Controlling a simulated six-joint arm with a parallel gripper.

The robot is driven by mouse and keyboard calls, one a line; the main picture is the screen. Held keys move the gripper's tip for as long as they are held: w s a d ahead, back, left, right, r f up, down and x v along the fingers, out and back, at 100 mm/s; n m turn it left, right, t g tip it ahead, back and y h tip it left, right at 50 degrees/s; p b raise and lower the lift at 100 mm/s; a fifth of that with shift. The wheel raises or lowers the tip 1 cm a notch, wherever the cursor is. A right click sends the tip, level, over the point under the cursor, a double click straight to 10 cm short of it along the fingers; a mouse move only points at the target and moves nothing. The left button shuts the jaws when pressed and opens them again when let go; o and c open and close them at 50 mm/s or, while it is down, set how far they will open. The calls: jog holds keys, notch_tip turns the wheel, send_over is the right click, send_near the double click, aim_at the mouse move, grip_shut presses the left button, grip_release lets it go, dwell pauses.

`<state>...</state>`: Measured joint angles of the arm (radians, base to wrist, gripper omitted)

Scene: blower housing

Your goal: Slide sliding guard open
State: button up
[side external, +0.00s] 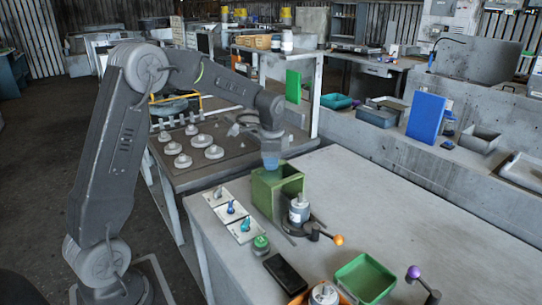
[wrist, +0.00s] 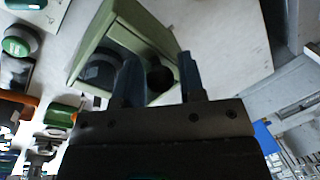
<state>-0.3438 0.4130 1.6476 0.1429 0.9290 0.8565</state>
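The green blower housing (side external: 264,196) stands upright on the grey bench, below my gripper (side external: 271,160). In the wrist view the housing (wrist: 89,42) is an open green box with a dark round part and a black hole inside. My gripper's two blue fingers (wrist: 157,78) are apart, with the housing's opening and rim seen between and beyond them. They are over or at the top of the housing; I cannot tell whether they touch it. I cannot pick out the sliding guard as a separate part.
A grey-white cylinder (side external: 299,210) on a dark base with an orange-knobbed lever (side external: 338,240) stands right beside the housing. White cards with small blue parts (side external: 231,211), a green button (side external: 261,243), a black tray (side external: 286,273) and a green bin (side external: 365,278) lie nearby.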

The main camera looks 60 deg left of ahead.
notch_tip(320, 180, up, 14)
jog(key=s+d, duration=0.1)
jog(key=d, duration=0.1)
jog(key=shift+s+d+f, duration=0.15)
jog(key=shift+s+f, duration=0.05)
jog(key=shift+s, duration=0.05)
dwell(0.4)
jog(key=s+d+r+n+t, duration=0.2)
jog(key=s+d+n, duration=0.1)
jog(key=s+d, duration=0.65)
jog(key=s+d+f+n+t+h, duration=0.1)
jog(key=s+d+f+n, duration=0.1)
jog(key=s, duration=0.5)
jog(key=s+d+f+n+t, duration=0.1)
jog(key=s+d+f, duration=0.3)
jog(key=s, duration=0.3)
jog(key=shift+d+f+n+h, duration=0.2)
jog(key=shift+f+n+h, duration=0.05)
jog(key=shift+n+h, duration=0.15)
jog(key=shift+o, duration=0.4)
